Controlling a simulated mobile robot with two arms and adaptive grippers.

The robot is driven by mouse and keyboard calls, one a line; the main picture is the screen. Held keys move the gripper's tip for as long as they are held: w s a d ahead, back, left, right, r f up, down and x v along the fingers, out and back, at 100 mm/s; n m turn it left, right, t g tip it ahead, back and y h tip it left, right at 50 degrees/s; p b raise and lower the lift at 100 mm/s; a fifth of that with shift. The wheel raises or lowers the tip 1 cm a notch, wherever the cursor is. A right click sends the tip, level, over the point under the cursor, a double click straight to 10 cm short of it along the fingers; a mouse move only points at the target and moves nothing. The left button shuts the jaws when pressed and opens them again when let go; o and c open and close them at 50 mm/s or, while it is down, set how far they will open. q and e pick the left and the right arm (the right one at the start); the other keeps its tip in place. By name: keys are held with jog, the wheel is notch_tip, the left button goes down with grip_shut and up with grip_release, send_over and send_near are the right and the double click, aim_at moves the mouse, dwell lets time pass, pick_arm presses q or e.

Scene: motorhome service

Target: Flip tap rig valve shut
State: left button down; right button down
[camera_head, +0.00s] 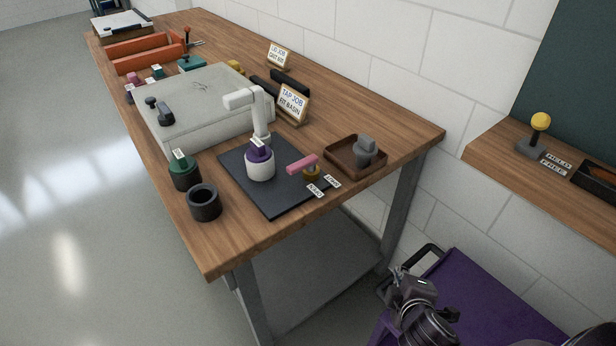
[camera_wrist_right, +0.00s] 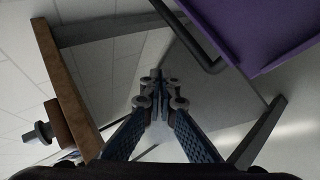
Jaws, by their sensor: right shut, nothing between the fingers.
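The tap rig stands on a dark mat (camera_head: 234,172) near the front end of the wooden bench. It has a white tap (camera_head: 260,118) with a purple collar on a white round base (camera_head: 260,167). Beside it is a brass valve (camera_head: 312,174) with a pink lever (camera_head: 301,162). The lever lies roughly level across the valve top, and two small labels (camera_head: 316,191) sit in front, too small to read surely. My right gripper (camera_head: 408,278) is low, off the bench end, apart from the valve. In the wrist view its fingers (camera_wrist_right: 157,82) are together and empty. My left gripper is not shown.
A brown tray (camera_head: 330,157) with a grey part lies right of the valve. Dark (camera_head: 204,203) and green-topped (camera_head: 184,170) cups stand left of the mat. A pale grey case (camera_head: 195,122) is behind. A purple cart (camera_head: 470,290) stands beside my right gripper.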

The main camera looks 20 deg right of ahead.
aim_at(300, 170)
jog(key=w+a+r+n+t+y, duration=0.1)
jog(key=w+r+n+t, duration=0.2)
jog(key=r+n, duration=0.35)
jog(key=w+a+r+n+t+y, duration=0.1)
jog(key=w+r+n+t, duration=0.3)
jog(key=r+n, duration=0.25)
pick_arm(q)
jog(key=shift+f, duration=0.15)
pick_arm(e)
jog(key=a+r+n+y, duration=0.6)
jog(key=a+n+y, duration=0.2)
jog(key=n, duration=0.8)
jog(key=shift+s+a+t+y, duration=0.3)
jog(key=shift+s+a+y, duration=0.1)
jog(key=shift+a, duration=0.6)
jog(key=shift+w, duration=0.15)
